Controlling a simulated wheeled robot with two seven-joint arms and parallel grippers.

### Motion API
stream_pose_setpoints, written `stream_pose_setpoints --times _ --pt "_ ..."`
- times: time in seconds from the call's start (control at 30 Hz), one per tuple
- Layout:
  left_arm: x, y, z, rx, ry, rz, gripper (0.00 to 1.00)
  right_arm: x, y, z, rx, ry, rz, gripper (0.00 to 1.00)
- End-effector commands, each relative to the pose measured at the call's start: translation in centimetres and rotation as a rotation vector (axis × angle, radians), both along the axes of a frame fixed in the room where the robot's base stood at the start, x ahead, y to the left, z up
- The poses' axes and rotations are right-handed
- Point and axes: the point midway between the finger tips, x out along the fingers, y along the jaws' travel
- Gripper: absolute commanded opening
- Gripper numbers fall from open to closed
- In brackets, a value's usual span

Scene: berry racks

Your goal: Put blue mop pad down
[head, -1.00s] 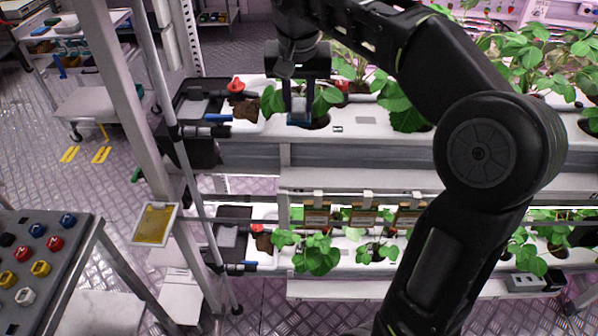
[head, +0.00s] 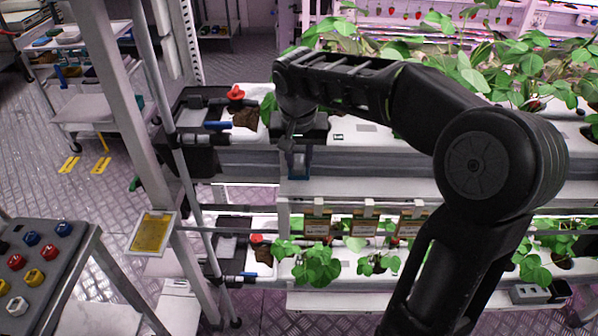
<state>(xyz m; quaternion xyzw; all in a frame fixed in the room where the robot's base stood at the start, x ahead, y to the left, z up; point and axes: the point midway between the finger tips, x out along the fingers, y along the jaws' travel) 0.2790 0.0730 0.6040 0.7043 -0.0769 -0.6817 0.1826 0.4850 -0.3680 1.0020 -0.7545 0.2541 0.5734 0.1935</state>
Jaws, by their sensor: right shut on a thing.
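My right gripper (head: 297,164) points down in front of the upper berry rack's front edge, seen from above and behind. It is shut on the blue mop pad (head: 298,174), of which only a small dark-blue piece shows at the fingertips. The fingers and the wrist hide most of the pad. The pad hangs in front of the rack's pale side, above the level of the lower planter; I cannot tell whether it touches the rack. My left gripper is not in view.
The upper rack (head: 370,137) holds strawberry plants, and a lower planter (head: 345,272) with plants sits below. A grey post (head: 135,125) with a yellow sticky card (head: 153,229) stands left. A control panel (head: 35,262) is at lower left. A cart (head: 95,105) stands behind.

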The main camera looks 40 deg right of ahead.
Motion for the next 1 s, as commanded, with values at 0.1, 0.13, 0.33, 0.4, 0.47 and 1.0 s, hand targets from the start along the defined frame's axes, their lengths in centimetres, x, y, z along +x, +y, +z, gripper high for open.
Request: stream_pose_setpoints --times 0.1,0.13,0.33,0.4,0.47,1.0 --pt "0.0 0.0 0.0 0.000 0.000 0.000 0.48 -0.1 0.0 -1.1 0.001 0.003 0.001 0.00" --pt "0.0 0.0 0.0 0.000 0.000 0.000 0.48 -0.1 0.0 -1.5 0.001 0.005 0.000 0.00" --pt "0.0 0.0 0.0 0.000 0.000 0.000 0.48 0.0 0.0 -4.2 0.001 0.002 0.001 0.00" --pt "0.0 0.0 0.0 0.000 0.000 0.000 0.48 0.0 0.0 -4.5 0.000 0.001 0.001 0.00" --pt "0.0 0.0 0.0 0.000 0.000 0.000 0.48 0.0 0.0 -4.5 0.001 0.001 0.000 0.00" --pt "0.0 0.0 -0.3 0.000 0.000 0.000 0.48 0.0 0.0 -4.7 0.001 0.001 0.000 0.46"
